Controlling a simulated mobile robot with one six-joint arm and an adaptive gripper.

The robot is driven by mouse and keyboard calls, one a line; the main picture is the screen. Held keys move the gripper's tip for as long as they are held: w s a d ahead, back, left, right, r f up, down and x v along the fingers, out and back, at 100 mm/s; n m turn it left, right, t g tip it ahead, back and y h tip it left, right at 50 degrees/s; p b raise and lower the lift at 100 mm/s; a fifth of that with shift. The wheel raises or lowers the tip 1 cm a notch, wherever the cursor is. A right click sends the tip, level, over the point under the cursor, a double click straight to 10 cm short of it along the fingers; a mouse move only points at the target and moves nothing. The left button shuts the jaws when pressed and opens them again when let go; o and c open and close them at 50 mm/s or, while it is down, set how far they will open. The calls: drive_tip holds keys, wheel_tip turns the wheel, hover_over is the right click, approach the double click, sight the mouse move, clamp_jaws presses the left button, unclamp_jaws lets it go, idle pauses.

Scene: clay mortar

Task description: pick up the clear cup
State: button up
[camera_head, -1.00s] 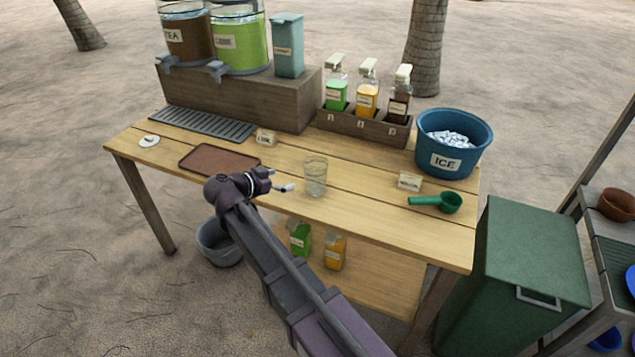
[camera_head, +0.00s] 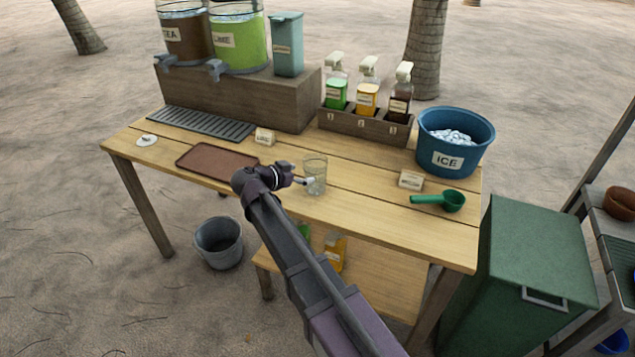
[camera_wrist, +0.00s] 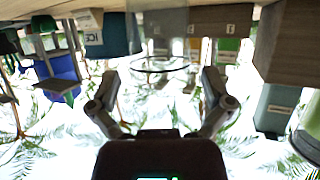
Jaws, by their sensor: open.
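The clear cup (camera_head: 315,176) stands upright on the wooden table (camera_head: 350,217), near its middle front. My gripper (camera_head: 308,181) is at the cup's left side in the head view, very close to it; I cannot tell whether they touch. In the wrist view, which is upside down, the cup (camera_wrist: 163,42) shows at the top middle, ahead of and between the two spread fingers of my gripper (camera_wrist: 160,95). The gripper is open with nothing held.
A brown tray (camera_head: 217,161) lies left of the cup. A bottle rack (camera_head: 365,126) and blue ice bucket (camera_head: 455,143) stand behind and right. A small sign (camera_head: 411,180) and green scoop (camera_head: 440,200) lie to the right. Bare wood surrounds the cup.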

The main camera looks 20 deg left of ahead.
drive_tip(key=shift+w+d+f, duration=0.15)
drive_tip(key=shift+w, duration=0.15)
drive_tip(key=shift+f+b+x, duration=0.1)
drive_tip(key=shift+b+x, duration=0.55)
drive_tip(key=shift+x, duration=0.65)
drive_tip(key=shift+f+b+x, duration=0.15)
drive_tip(key=shift+b+x, duration=0.45)
drive_tip(key=shift+x, duration=0.75)
drive_tip(key=shift+s+r, duration=0.1)
drive_tip(key=shift+s, duration=0.05)
drive_tip(key=c, duration=0.7)
drive_tip(key=shift+r, duration=0.2)
drive_tip(key=shift+c, duration=0.2)
